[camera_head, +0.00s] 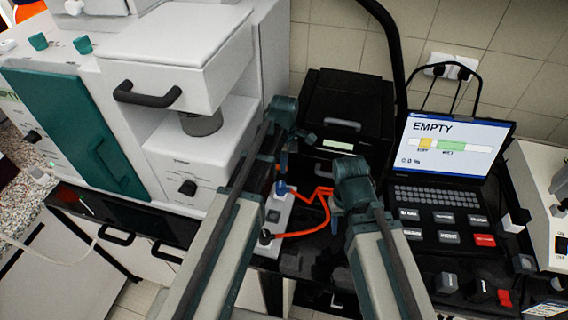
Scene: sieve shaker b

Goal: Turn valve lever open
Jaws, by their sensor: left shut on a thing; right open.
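My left gripper (284,172) points down from its teal wrist, near the middle of the view. It is shut on a small blue piece (283,188) at the top of a narrow white block. The arm and jaws hide part of this piece, and I cannot tell for sure that it is the valve lever. My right gripper (337,212) is open, to the right of the left one, above a dark area beside the orange cable. Its fingers are dark and hard to make out. No other part is clearly a valve lever.
A white machine with a teal door (75,125) and a handled drawer (185,75) fills the left. A black box (345,115) stands behind the grippers. A laptop (450,150) reading EMPTY is on the right. An orange cable (318,205) loops between my arms.

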